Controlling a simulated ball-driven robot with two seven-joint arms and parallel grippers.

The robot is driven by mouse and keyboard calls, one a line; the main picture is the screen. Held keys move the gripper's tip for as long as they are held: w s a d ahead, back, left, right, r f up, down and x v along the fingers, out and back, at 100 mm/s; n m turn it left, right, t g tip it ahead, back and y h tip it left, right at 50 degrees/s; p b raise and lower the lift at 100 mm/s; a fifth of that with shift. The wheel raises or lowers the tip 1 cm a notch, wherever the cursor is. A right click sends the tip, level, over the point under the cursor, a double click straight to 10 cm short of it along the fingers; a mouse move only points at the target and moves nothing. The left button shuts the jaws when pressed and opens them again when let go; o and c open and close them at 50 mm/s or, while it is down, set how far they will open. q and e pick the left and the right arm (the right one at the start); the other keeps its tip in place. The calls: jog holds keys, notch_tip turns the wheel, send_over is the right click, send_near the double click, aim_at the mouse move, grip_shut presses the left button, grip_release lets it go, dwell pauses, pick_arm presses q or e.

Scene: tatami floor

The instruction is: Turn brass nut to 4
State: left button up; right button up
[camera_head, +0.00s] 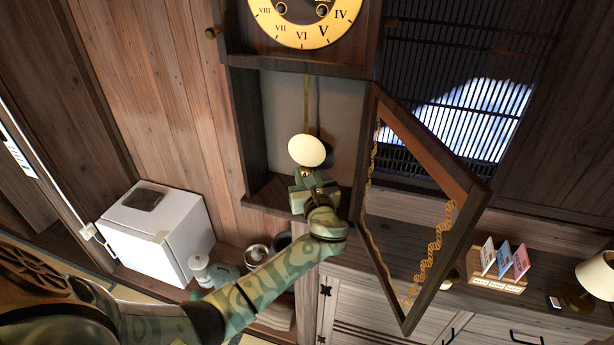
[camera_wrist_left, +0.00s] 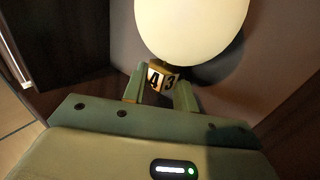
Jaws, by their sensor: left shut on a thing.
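The brass nut (camera_wrist_left: 161,79) sits just under the pale round pendulum bob (camera_head: 307,150) of a wall clock. In the left wrist view the nut shows the numbers 4 and 3 on two neighbouring faces, with the 4 on the left. My left gripper (camera_head: 312,179) reaches up into the clock case below the bob and is shut on the nut, one finger on each side. The bob also fills the top of the left wrist view (camera_wrist_left: 192,28). In the head view the nut is hard to make out at the gripper. My right gripper is not in view.
The clock's glazed door (camera_head: 455,235) hangs open right of my left gripper. The dial (camera_head: 303,22) is above. A white box (camera_head: 155,232) and small pots stand lower left. A card holder (camera_head: 497,283) and a lamp (camera_head: 597,275) stand on the cabinet at right.

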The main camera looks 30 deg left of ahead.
pick_arm(q)
jog(key=shift+r, duration=0.2)
jog(key=o, duration=0.7)
jog(key=shift+f, duration=0.1)
jog(key=b+v, duration=0.4)
jog(key=v, duration=1.2)
jog(key=shift+s, duration=0.15)
